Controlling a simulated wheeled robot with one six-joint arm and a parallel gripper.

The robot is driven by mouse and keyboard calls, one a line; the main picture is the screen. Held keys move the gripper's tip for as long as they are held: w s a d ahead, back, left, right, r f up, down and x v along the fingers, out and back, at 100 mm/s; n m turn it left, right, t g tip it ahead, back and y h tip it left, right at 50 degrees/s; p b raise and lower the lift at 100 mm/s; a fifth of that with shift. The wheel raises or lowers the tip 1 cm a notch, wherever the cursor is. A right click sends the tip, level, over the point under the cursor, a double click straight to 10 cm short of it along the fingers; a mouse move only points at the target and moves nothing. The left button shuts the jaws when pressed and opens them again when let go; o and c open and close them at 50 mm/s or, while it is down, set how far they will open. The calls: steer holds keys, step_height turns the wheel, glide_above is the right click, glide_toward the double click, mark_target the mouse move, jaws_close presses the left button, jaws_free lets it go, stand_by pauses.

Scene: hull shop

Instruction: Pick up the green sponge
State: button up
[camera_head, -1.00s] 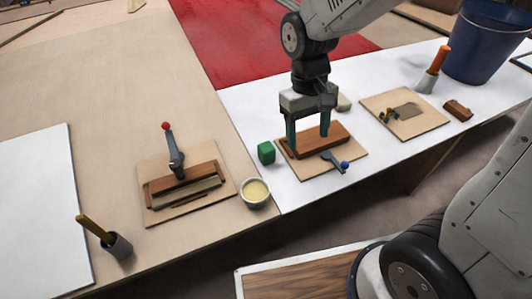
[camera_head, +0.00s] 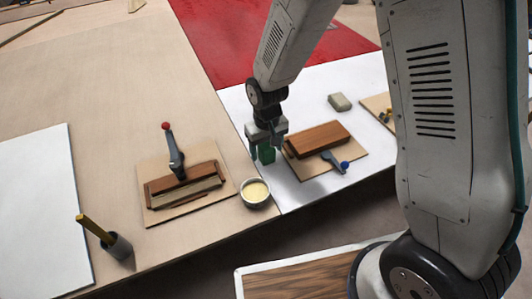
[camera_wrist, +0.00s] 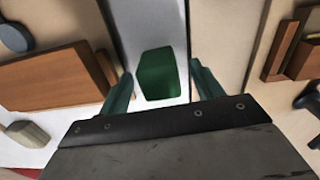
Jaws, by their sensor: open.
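The green sponge (camera_head: 267,153) is a small green block on the white sheet, left of a brown wooden block. In the wrist view the green sponge (camera_wrist: 158,74) lies between the two teal fingers. My gripper (camera_head: 266,154) is over the sponge, with its fingers pointing down and one on either side of it. In the wrist view my gripper (camera_wrist: 162,88) is open, and a gap shows between the fingers and the sponge. The fingers partly hide the sponge in the head view.
A bowl of yellow stuff (camera_head: 255,194) is just in front. A red-knobbed clamp (camera_head: 174,155) is at left. A grey block (camera_head: 339,102) lies behind right.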

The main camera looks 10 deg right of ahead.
mark_target(267, 147)
steer(key=shift+f, duration=0.85)
steer(key=c, duration=1)
steer(key=shift+c, duration=0.2)
step_height(267, 147, up, 10)
